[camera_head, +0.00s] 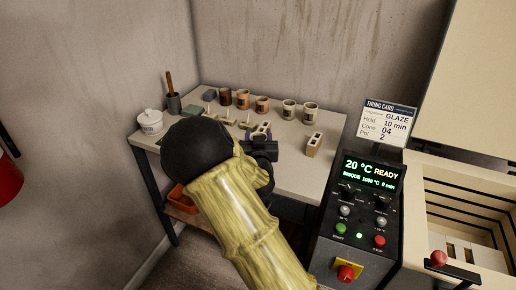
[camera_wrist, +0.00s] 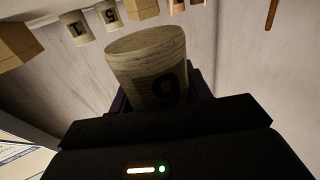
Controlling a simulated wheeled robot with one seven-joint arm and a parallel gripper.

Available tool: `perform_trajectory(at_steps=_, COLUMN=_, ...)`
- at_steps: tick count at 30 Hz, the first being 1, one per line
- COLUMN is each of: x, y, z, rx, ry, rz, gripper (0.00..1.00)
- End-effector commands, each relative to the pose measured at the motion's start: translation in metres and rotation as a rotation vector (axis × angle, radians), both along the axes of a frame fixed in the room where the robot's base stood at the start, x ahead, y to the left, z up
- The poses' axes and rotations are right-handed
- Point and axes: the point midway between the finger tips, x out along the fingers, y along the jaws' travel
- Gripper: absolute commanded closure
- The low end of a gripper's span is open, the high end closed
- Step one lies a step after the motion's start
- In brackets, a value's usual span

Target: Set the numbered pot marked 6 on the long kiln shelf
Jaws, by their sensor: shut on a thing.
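The pot marked 6 (camera_wrist: 146,62) is a pale grey-beige cylinder with a dark digit on its side. It sits between the jaws of my gripper (camera_wrist: 160,95) in the wrist view, its digit facing the camera. In the head view my gripper (camera_head: 262,143) is over the front middle of the table, and the pot is mostly hidden by it. The open kiln (camera_head: 460,205) stands at the right, with pale slabs (camera_head: 468,252) low inside it. I cannot tell which of them is the long kiln shelf.
Two pale pots (camera_head: 289,109) (camera_head: 309,112) and several brown ones (camera_head: 242,99) stand along the back of the table (camera_head: 325,122).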

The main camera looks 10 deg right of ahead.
Motion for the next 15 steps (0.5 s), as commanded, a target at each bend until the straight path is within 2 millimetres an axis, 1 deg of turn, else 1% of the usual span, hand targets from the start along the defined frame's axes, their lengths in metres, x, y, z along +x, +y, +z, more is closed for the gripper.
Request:
perform_trajectory(at_steps=2, x=0.000, y=0.000, z=-0.002, rx=-0.001, ry=0.000, rz=0.000, gripper=0.76)
perform_trajectory(at_steps=4, x=0.000, y=0.000, z=-0.009, rx=-0.002, ry=0.002, rz=0.000, gripper=0.76)
perform_trajectory(at_steps=10, x=0.000, y=0.000, z=-0.040, rx=-0.002, ry=0.004, rz=0.000, gripper=0.76)
perform_trajectory(at_steps=12, x=0.000, y=0.000, z=-0.045, rx=-0.002, ry=0.001, rz=0.001, gripper=0.76)
perform_trajectory(at_steps=15, x=0.000, y=0.001, z=-0.046, rx=-0.001, ry=0.000, rz=0.001, gripper=0.76)
